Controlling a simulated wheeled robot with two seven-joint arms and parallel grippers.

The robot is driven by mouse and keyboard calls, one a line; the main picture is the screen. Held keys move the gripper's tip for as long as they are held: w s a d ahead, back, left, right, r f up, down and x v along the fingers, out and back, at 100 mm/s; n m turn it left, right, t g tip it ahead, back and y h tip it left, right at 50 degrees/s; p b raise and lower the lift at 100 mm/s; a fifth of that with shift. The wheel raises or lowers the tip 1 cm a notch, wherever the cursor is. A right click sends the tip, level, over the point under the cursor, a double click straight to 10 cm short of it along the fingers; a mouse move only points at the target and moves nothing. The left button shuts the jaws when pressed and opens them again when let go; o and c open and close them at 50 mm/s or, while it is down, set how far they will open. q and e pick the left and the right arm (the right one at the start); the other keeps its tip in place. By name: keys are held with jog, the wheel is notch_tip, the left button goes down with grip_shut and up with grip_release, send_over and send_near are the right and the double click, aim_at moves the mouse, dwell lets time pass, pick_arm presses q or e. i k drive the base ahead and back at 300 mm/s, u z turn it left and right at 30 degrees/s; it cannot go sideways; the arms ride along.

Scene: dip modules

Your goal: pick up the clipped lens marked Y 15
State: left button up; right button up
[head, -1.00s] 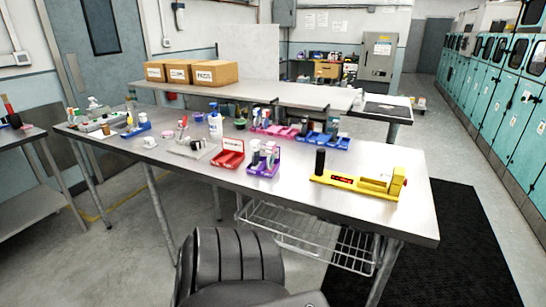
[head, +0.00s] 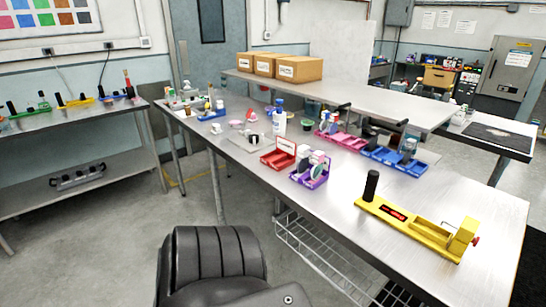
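I cannot make out a clipped lens marked Y 15; the markings are too small to read. Small upright items, some pale and rounded, stand in a purple holder (head: 310,178) near the middle of the long metal table (head: 345,215). An open red case (head: 279,156) is left of it. Pink holders (head: 342,139) and blue holders (head: 395,160) with upright items stand behind. A yellow device (head: 418,232) with a black post is at the table's right end. Neither of my grippers is in view.
A black ribbed chair back (head: 213,262) stands before the table. A left side bench (head: 85,126) holds several coloured holders. Cardboard boxes (head: 299,69) stand on a rear bench. A bottle (head: 280,118) stands mid-table. Floor at left (head: 95,250) is clear.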

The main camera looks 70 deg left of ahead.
aim_at(303, 152)
jog(key=u, duration=0.65)
jog(key=i, duration=0.55)
jog(key=u, duration=0.6)
